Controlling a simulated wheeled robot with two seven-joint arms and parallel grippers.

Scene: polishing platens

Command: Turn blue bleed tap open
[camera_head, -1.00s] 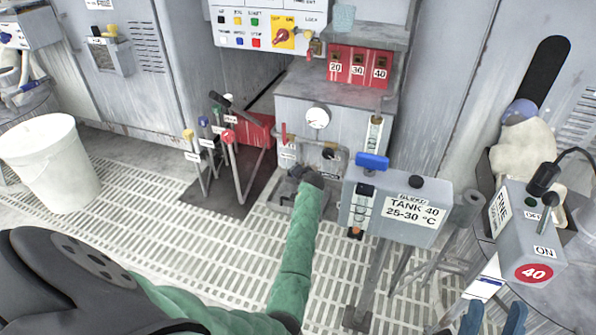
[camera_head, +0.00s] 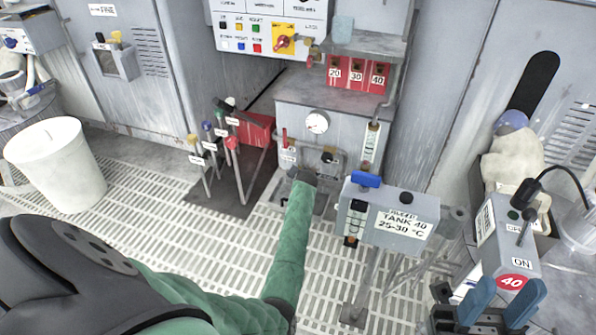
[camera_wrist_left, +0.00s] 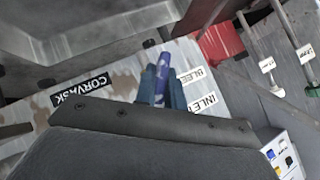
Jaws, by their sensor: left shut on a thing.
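The blue bleed tap (camera_wrist_left: 163,65) shows in the left wrist view as a blue handle between the two dark blue fingers of my left gripper (camera_wrist_left: 161,88). The fingers are shut on it. It is beside a BLEED label (camera_wrist_left: 190,77) and an INLET label (camera_wrist_left: 195,102) on a worn pale plate. In the head view my green-sleeved left arm reaches the grey cabinet's lower front, and its dark wrist hides the fingers and the tap.
A grey FINE box (camera_head: 509,240) is near my right gripper. A white bucket (camera_head: 57,165) stands far left.

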